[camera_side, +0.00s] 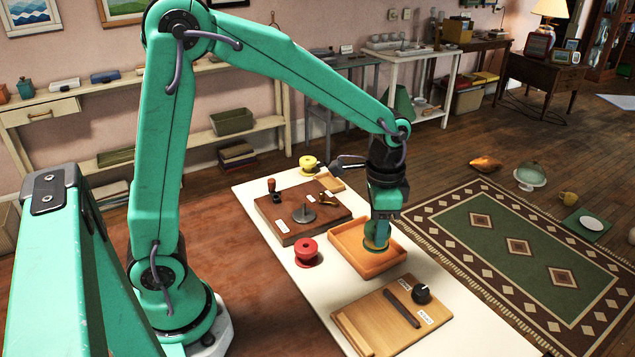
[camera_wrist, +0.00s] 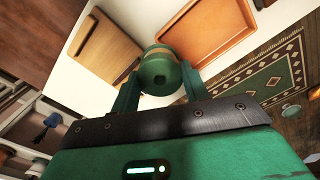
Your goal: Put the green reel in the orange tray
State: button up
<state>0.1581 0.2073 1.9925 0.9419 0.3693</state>
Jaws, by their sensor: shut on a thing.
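The green reel (camera_side: 376,243) is between the fingers of my gripper (camera_side: 379,225), which is shut on it. In the wrist view the reel (camera_wrist: 160,75) shows end-on between the two fingers of my gripper (camera_wrist: 158,82). The orange tray (camera_side: 350,236) lies on the white table. In the wrist view the tray (camera_wrist: 207,28) is just beyond the reel, to the upper right.
A red reel (camera_side: 306,252) stands left of the tray. A dark brown board (camera_side: 293,225) with small items is behind it. A wooden board (camera_side: 375,320) with a black knob (camera_side: 421,294) is in front. A yellow reel (camera_side: 308,165) is at the far end.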

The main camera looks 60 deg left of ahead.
jog(key=w+a+f, duration=0.1)
jog(key=a, duration=0.1)
jog(key=w+a+f, duration=0.2)
jog(key=a, duration=0.1)
jog(key=w+a+f, duration=0.1)
jog(key=a+f, duration=0.1)
jog(key=shift+w+a+f, duration=0.15)
jog(key=shift+a, duration=0.25)
jog(key=shift+f, duration=2.05)
jog(key=shift+f, duration=0.1)
jog(key=o, duration=1.4)
notch_tip(320, 180, up, 12)
jog(key=shift+r, duration=0.15)
